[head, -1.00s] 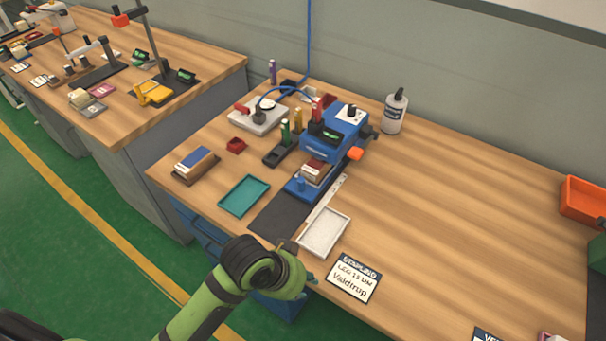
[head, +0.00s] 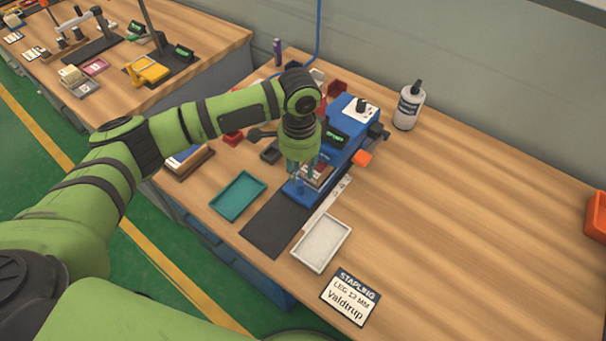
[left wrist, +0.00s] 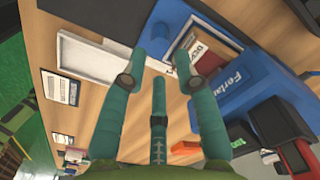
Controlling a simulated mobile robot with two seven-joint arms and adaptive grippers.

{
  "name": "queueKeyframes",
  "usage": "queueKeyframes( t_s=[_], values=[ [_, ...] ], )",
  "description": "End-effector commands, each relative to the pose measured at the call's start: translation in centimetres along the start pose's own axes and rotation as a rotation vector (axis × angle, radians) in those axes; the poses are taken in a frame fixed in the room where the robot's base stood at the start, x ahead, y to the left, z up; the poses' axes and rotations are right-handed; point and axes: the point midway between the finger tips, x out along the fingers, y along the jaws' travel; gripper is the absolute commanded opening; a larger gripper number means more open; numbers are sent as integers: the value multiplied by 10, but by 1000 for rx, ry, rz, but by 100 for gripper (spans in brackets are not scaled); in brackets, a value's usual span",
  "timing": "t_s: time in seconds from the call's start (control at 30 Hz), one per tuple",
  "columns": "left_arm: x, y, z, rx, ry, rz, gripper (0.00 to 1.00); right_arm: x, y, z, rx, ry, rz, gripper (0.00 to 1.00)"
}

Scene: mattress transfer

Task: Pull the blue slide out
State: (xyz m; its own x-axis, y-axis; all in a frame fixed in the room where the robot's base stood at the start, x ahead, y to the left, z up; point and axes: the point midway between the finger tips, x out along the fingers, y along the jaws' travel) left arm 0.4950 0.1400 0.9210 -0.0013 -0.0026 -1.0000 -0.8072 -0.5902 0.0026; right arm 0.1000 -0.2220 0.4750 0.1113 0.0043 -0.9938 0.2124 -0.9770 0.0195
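A blue machine (head: 349,128) with a small green display stands on the wooden bench. The blue slide (head: 294,193) sticks out low at its front, toward the dark mat. It also shows at the top of the left wrist view (left wrist: 160,28). My left gripper (head: 301,178) points down over the slide and hides its knob in the head view. In the left wrist view its teal fingers (left wrist: 160,62) are spread apart, with nothing seen between them. Whether any finger touches the slide cannot be told. My right gripper is not in view.
A dark mat (head: 272,222) lies in front of the machine. A teal tray (head: 238,195) is left of it and a white tray (head: 321,243) right. A label card (head: 349,297) lies near the front edge. A bottle (head: 408,105) stands behind.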

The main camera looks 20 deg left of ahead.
Motion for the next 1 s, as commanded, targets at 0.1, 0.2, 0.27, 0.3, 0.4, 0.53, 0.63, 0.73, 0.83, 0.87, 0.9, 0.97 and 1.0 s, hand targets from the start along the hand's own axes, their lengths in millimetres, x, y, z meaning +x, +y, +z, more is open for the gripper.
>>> queueKeyframes(
  t_s=[0.1, 0.2, 0.27, 0.3, 0.4, 0.53, 0.63, 0.73, 0.83, 0.87, 0.9, 0.97, 1.0],
  values=[
    [10, -2, 1, -4, -7, 1, 31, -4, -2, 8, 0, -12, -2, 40],
    [25, -2, 2, -4, -8, 0, 31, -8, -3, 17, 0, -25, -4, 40],
    [34, -2, 2, -5, -7, 1, 31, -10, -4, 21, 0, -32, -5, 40],
    [41, -1, 2, -4, -6, 1, 31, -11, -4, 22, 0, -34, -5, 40],
    [54, -2, 1, -3, -4, -1, 31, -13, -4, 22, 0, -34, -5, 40],
    [64, -2, 1, -3, -3, -2, 31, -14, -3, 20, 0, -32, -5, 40],
    [68, -2, 1, -3, -2, -2, 31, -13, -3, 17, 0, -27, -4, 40],
    [68, -2, 1, -2, -1, -2, 31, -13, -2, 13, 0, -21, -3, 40],
    [68, -2, 1, -2, -1, -2, 31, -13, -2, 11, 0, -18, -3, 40],
    [68, -2, 1, -2, -1, -2, 23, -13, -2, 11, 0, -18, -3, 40],
    [68, -2, 1, -2, -1, -2, 7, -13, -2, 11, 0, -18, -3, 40],
    [68, -2, 1, -2, -1, -2, 0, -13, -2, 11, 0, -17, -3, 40],
    [68, -2, 1, -2, -1, -2, 0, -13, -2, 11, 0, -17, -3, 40]
  ],
)
